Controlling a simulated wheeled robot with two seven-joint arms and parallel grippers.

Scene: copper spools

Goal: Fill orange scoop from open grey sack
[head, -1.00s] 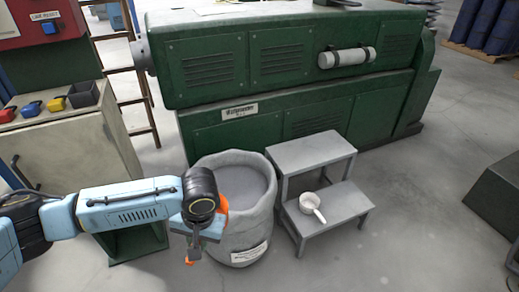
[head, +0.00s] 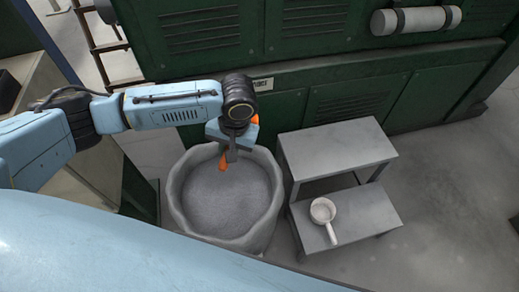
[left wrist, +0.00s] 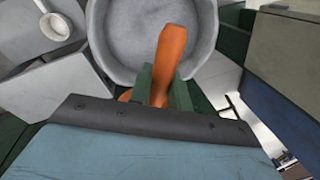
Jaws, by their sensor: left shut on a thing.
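My left gripper (head: 232,152) is shut on the orange scoop (head: 223,162), above the far part of the open grey sack (head: 176,205). In the head view only bits of the scoop show beside and below the gripper. In the left wrist view an orange part of the scoop (left wrist: 169,52) sticks out beyond the gripper (left wrist: 162,82), over the sack (left wrist: 97,38). The sack stands upright and holds grey granular material with a fairly level surface. I cannot tell whether the scoop holds anything. My right gripper is not in view.
A grey two-step stool (head: 345,148) stands right of the sack. A white long-handled ladle or pan (head: 323,210) sits on its lower step. A large green machine (head: 330,60) stands behind. Open floor (head: 450,200) lies to the right.

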